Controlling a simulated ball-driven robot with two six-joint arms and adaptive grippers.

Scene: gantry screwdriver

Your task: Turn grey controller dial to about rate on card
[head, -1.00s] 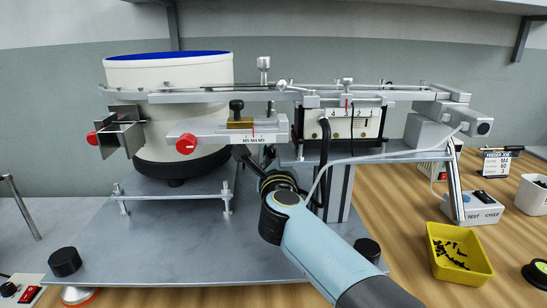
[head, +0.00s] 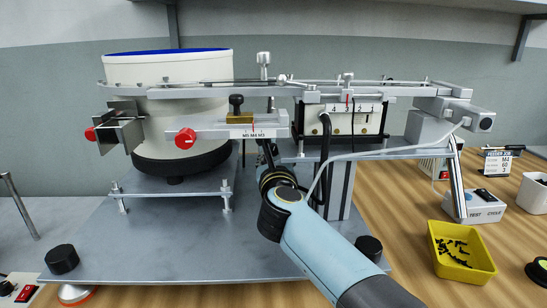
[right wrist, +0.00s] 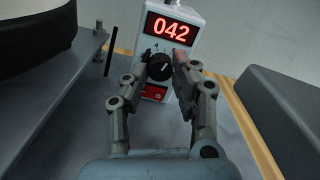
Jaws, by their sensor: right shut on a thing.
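The grey controller (right wrist: 188,46) stands ahead in the right wrist view. Its red display reads 042. Its black round dial (right wrist: 160,67) sits below the display, with a white pointer mark and small scale numbers around it. My right gripper (right wrist: 161,64) is shut on the dial, one finger on each side. In the head view my right gripper (head: 266,158) reaches in behind the front rail, and the controller is hidden there. My left gripper is not in view.
The bowl feeder (head: 170,110) and its metal rail stand close above my right gripper. A red switch (right wrist: 154,93) is just below the dial. A yellow bin (head: 460,255) of black screws and a test cycle box (head: 483,207) stand at the right.

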